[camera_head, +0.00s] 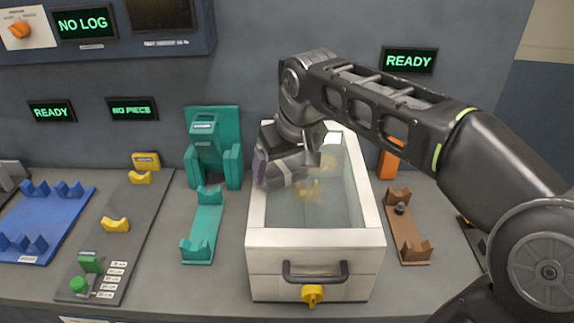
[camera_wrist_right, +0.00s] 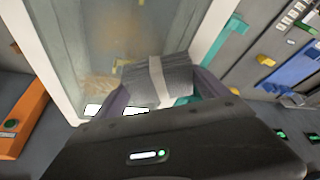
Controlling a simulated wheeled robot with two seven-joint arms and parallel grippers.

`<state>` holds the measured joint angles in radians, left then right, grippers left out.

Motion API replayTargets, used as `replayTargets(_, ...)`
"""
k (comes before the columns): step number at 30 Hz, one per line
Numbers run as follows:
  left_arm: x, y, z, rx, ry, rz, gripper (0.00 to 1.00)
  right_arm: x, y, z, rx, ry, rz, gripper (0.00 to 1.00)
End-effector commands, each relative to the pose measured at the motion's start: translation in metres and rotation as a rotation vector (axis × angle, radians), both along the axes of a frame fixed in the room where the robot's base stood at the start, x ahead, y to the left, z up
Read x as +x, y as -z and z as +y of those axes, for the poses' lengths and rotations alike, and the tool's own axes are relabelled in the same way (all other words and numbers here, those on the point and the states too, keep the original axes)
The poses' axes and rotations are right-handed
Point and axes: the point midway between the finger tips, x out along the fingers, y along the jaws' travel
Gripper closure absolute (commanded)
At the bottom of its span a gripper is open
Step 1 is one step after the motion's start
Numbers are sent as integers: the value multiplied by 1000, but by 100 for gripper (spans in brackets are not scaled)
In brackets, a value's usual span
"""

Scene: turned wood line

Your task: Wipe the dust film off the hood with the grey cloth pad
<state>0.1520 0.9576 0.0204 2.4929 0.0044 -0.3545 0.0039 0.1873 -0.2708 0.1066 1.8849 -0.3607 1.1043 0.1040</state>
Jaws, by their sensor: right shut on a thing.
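The hood (camera_head: 315,239) is a white box with a clear pane in its top, a dark handle and a yellow knob in front. A yellowish-brown dust film (camera_head: 308,191) lies in patches on the pane; the wrist view shows it too, as a hazy patch (camera_wrist_right: 98,86). My right gripper (camera_head: 280,165) is shut on the grey cloth pad (camera_wrist_right: 175,75), which has a pale band across it. The pad is over the left part of the pane; I cannot tell whether it touches. The gripper hides part of the pane. My left gripper is not in view.
A teal stand (camera_head: 215,160) and teal cradle (camera_head: 203,228) are left of the hood. A brown cradle (camera_head: 408,235) and an orange block (camera_head: 390,158) are on its right. Further left are a dark plate with yellow cradles (camera_head: 116,225) and a blue rack (camera_head: 45,218).

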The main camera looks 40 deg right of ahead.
Motion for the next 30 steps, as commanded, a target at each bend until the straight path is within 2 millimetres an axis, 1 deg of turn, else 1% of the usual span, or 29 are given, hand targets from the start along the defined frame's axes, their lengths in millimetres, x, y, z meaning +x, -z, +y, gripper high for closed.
replayTargets(1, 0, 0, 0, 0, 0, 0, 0, -1, 3, 1, 2, -3, 7, 61)
replayTargets(7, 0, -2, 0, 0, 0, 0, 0, 3, 3, -1, 2, -3, 9, 61)
replayTargets(18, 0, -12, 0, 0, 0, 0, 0, 23, 1, -18, 1, 0, 9, 61)
replayTargets(30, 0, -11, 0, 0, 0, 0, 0, 22, 1, -21, 0, 0, 7, 61)
